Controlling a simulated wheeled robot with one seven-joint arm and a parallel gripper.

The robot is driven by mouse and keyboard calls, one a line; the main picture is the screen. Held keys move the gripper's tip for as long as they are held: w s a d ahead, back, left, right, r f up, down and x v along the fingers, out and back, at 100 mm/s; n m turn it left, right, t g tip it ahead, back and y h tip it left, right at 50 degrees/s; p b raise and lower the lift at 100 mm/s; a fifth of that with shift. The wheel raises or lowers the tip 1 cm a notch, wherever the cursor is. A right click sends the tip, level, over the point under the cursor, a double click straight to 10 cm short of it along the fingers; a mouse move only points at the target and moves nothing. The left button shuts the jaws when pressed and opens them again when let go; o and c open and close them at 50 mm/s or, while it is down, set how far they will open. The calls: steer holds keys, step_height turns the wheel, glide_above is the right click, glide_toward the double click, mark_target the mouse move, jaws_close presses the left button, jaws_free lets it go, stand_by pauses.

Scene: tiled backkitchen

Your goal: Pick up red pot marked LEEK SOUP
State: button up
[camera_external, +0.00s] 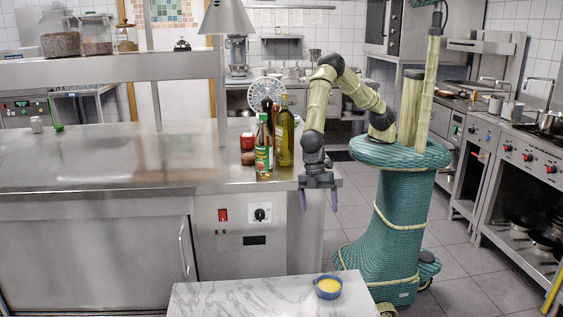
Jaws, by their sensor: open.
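I see no red pot that I can make out as marked LEEK SOUP. A small blue pot (329,294) with yellow contents stands near the back right corner of the marble-topped table (235,299); no writing on it is readable.
Several bottles (264,149) stand on the right end of the steel counter (120,165), close to my arm. A raised shelf (110,68) with jars runs above the counter. A stove with pans (522,148) is at the right. Tiled floor (480,265) is clear between.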

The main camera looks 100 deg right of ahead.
steer(key=w+d+r+m+t+y+p, duration=0.2)
steer(key=w+r+m+y, duration=0.15)
steer(key=w+r, duration=0.55)
steer(key=w+d+r+m+t+y+p, duration=0.25)
steer(key=w+r+m, duration=0.25)
steer(key=w+r, duration=0.5)
steer(key=w+d+r+m+t+p, duration=0.2)
steer(key=w+d+r+m+t, duration=0.1)
steer(key=w+d+r+m, duration=0.55)
steer(key=w+d+f+m+b, duration=0.1)
steer(key=d+f+m, duration=0.25)
steer(key=d, duration=0.35)
steer(key=d+f+m+y, duration=0.1)
steer(key=d+f+m, duration=0.25)
steer(key=d, duration=0.35)
steer(key=w+d+f+m+b, duration=0.1)
steer(key=d+f+m, duration=0.2)
steer(key=d+m, duration=0.3)
steer(key=s+d+f+m, duration=0.1)
steer(key=s+d+m, duration=0.1)
steer(key=d, duration=0.5)
steer(key=s+d+f+m, duration=0.2)
steer(key=s+d, duration=0.2)
steer(key=d, duration=0.3)
steer(key=s+d+f+m+y, duration=0.1)
steer(key=s+d, duration=0.3)
steer(key=d, duration=0.4)
steer(key=shift+f+m+t+p, duration=0.3)
steer(key=shift+f+m+t, duration=0.2)
steer(key=shift+f, duration=0.25)
